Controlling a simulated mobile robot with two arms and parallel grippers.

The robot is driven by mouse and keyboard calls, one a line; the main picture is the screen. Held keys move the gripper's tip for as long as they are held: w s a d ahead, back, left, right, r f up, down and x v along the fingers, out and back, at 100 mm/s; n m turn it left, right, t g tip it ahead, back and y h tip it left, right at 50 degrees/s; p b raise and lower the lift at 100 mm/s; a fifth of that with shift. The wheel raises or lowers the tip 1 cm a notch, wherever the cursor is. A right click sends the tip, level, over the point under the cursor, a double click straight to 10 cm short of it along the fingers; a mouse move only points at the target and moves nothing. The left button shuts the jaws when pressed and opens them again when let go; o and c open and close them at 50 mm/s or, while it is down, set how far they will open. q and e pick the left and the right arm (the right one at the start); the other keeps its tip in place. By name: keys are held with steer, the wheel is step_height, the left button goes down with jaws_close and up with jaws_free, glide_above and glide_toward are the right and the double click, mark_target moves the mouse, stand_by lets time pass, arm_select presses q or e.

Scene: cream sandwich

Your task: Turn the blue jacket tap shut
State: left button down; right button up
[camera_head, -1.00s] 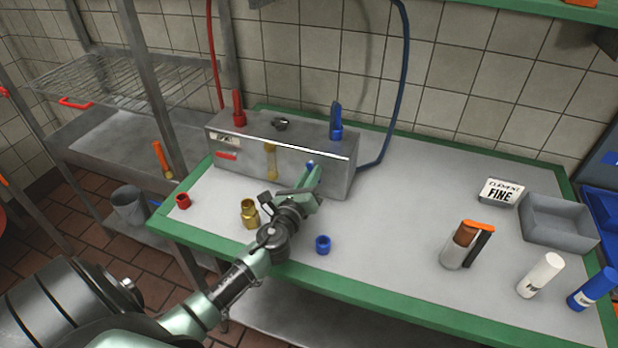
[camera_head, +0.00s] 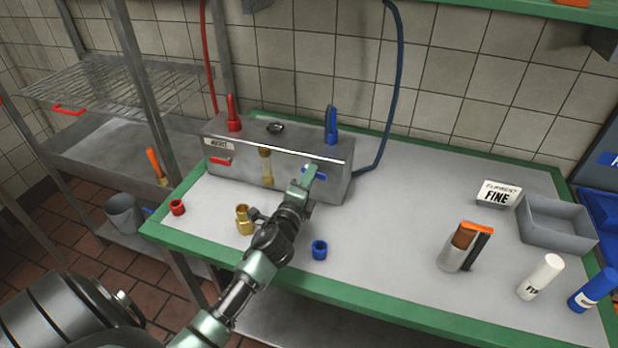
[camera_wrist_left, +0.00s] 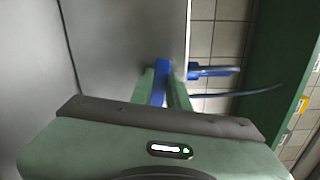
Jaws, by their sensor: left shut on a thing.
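The blue jacket tap (camera_head: 320,177) is a small blue lever on the front of the grey metal box (camera_head: 225,178), at its right end. It lies roughly level in the head view, partly covered by my left gripper (camera_head: 309,174). In the left wrist view the blue lever (camera_wrist_left: 160,84) sits between the two green fingers of my left gripper (camera_wrist_left: 161,92), which is shut on it. The lever's pivot is hard to make out behind the fingers. My right gripper is not in view.
Red (camera_head: 232,115) and blue (camera_head: 331,125) upright fittings with hoses top the box. A red lever (camera_head: 221,160) is on its front left. A brass fitting (camera_head: 244,220) and blue cap (camera_head: 319,250) stand near my arm. Bottles and a grey tray (camera_head: 553,223) stand right.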

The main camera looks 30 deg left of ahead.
arm_select(q)
steer(key=shift+n, duration=1)
steer(key=c, duration=1.4)
jaws_free()
steer(key=shift+r, duration=0.15)
steer(key=shift+o, duration=0.2)
steer(key=shift+s, duration=0.1)
steer(key=b+v, duration=0.1)
steer(key=v, duration=0.6)
steer(key=shift+s, duration=0.4)
steer(key=shift+d, duration=0.1)
